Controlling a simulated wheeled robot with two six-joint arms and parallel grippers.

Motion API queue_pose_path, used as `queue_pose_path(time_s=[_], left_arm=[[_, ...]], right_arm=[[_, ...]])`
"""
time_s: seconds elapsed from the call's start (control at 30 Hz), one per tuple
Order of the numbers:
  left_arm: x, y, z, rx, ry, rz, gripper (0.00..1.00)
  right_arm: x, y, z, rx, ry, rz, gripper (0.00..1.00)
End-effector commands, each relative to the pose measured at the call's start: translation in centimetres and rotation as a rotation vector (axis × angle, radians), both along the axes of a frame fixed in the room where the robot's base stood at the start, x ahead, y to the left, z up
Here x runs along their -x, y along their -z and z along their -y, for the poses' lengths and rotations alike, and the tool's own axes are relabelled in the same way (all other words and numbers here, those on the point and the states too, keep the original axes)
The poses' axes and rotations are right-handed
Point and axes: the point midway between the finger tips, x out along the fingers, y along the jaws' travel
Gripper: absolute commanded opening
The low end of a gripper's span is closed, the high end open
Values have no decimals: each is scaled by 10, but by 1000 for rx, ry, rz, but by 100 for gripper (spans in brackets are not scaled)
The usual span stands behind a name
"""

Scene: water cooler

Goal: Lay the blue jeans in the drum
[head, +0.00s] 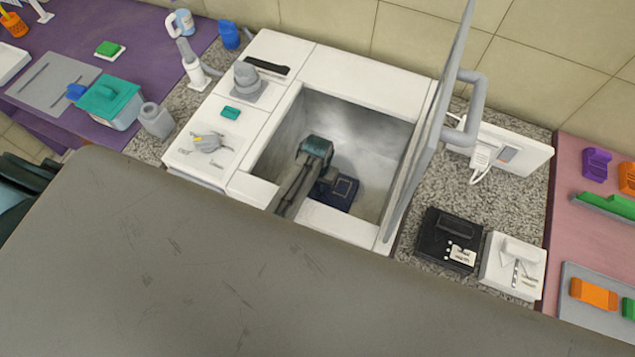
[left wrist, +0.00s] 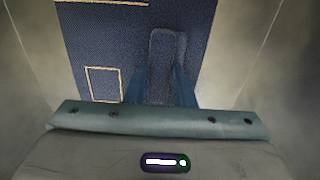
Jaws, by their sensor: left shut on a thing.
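The drum (head: 385,128) is the open, grey-walled well of the white top-loading machine, with its lid standing up on the right. The blue jeans (head: 343,191) are a folded dark denim piece with tan stitching, low inside the drum; they also fill the upper middle of the left wrist view (left wrist: 95,50). My left gripper (head: 328,178) reaches down into the drum from the front. In the left wrist view its fingers (left wrist: 168,85) are closed on a raised denim strip of the jeans. Whether the jeans touch the drum floor is unclear. My right gripper is not in view.
The raised lid (head: 432,120) bounds the drum's right side. A grey knob (head: 246,75) and a small green block (head: 230,113) are on the machine's left panel. A black box (head: 450,238) and a white box (head: 513,265) stand on the speckled counter at right.

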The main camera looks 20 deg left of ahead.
Motion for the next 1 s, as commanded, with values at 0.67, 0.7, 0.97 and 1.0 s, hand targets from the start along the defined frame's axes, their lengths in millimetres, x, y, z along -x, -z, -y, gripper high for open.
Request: queue_pose_path(time_s=[0.67, 0.7, 0.97, 1.0], left_arm=[[0, -5, 0, 0, 0, 1, 44], [0, -9, 0, 0, 0, 2, 44], [-1, -59, 1, 2, -1, 5, 44], [-1, -68, 1, 2, -1, 5, 44]], right_arm=[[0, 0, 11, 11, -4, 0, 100], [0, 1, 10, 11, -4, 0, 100], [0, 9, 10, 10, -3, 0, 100], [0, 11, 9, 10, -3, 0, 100]])
